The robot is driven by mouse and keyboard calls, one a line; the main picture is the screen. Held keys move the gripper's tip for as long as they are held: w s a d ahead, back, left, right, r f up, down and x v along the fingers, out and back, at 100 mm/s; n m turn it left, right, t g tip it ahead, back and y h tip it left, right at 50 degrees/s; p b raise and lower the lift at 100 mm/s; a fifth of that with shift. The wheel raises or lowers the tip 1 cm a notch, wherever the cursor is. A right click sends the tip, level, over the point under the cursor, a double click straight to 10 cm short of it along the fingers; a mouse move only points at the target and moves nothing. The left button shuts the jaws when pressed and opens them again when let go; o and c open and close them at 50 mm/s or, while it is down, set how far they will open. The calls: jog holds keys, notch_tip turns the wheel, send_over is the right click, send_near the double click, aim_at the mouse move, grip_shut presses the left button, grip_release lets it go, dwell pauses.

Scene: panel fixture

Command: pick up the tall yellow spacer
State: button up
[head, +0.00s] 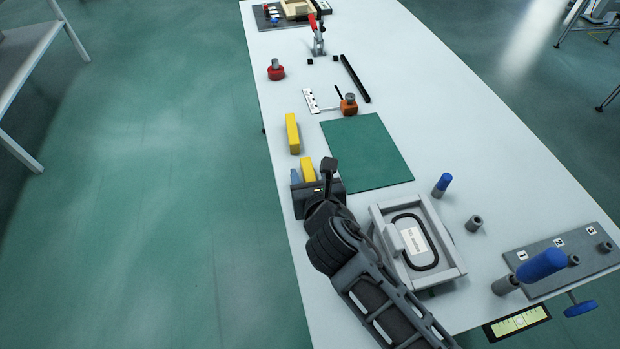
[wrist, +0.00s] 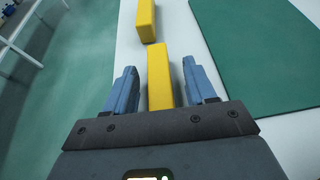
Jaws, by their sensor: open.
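Two yellow blocks lie in line along the left part of the white table. The far yellow block (head: 292,133) shows whole in the head view; its near end is at the top of the wrist view (wrist: 146,20). The near yellow block (head: 308,168) is partly hidden by my gripper in the head view. In the wrist view the near block (wrist: 159,85) appears between my blue fingers, with a gap on each side. I cannot tell for certain which block is the tall spacer. My gripper (wrist: 159,70) is open and holds nothing.
A green mat (head: 366,152) lies right of the blocks. A grey tray fixture (head: 455,272) with a black ring is right of my arm. An orange part (head: 349,106) and a red knob (head: 276,70) stand farther back. The table's left edge is close to the blocks.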

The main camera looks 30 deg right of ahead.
jog(key=shift+c, duration=0.4)
grip_shut()
jog(key=shift+r, duration=0.1)
